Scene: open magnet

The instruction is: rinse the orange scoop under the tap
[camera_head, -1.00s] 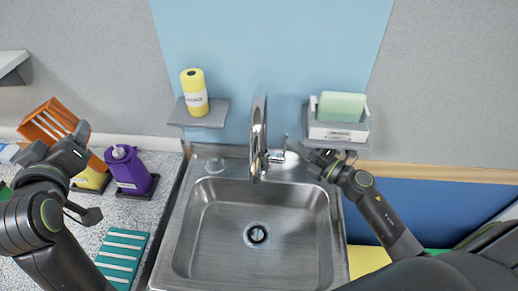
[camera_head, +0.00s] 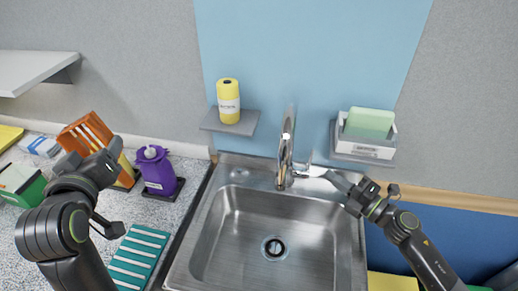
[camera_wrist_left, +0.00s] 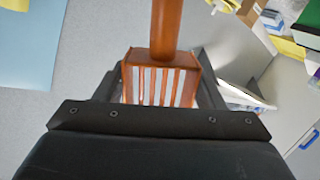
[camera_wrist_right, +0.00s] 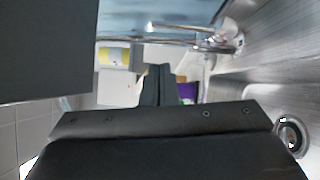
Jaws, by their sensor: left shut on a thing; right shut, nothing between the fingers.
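The orange scoop (camera_head: 84,133) has a body with pale stripes, at the left in the head view. My left gripper (camera_head: 108,160) is shut on it. In the left wrist view the striped body (camera_wrist_left: 160,85) sits between the fingers and a round orange handle points away. The chrome tap (camera_head: 287,150) stands at the back of the steel sink (camera_head: 225,235), with its lever (camera_head: 308,172) on the right. No water stream shows. My right gripper (camera_head: 338,179) is shut and empty, close beside the lever; whether they touch cannot be told.
A purple bottle (camera_head: 156,172) and a teal striped mat (camera_head: 138,258) lie left of the sink. Shelves hold a yellow roll (camera_head: 228,100) and a green sponge (camera_head: 369,123). The sink basin is empty.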

